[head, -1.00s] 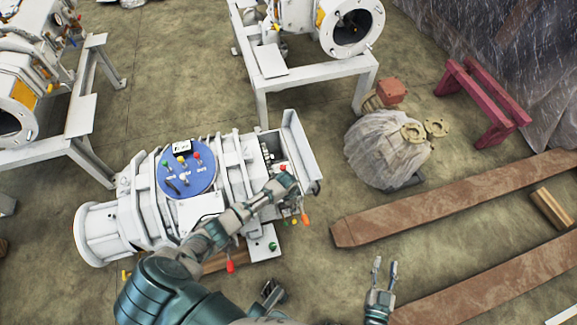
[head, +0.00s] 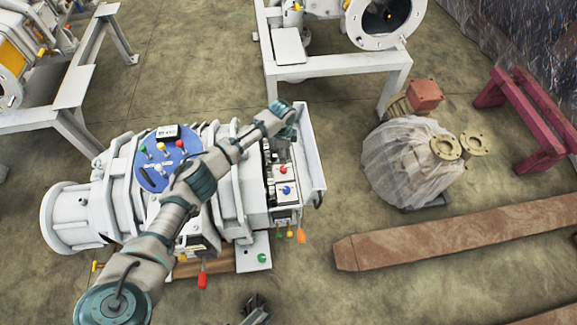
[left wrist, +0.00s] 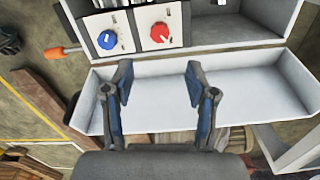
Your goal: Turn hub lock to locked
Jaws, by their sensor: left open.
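A white vacuum machine (head: 240,200) lies on the floor in the head view. Its right end carries a panel with a red knob (head: 283,170) and a blue knob (head: 287,190). In the left wrist view, the blue knob (left wrist: 107,40) and red knob (left wrist: 160,33) sit on white plates, each with a pointer. I see no label that tells which part is the hub lock. My left gripper (left wrist: 158,82) is open and empty, with its fingers apart over a white tray-like flap (left wrist: 155,95), clear of the knobs.
An orange handle (head: 301,236) and a red handle (head: 202,281) stick out from the machine's near side. A blue round panel (head: 150,170) bears coloured levers. A wrapped bundle (head: 410,160) and a rusty beam (head: 460,235) lie to the right, with bare floor between.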

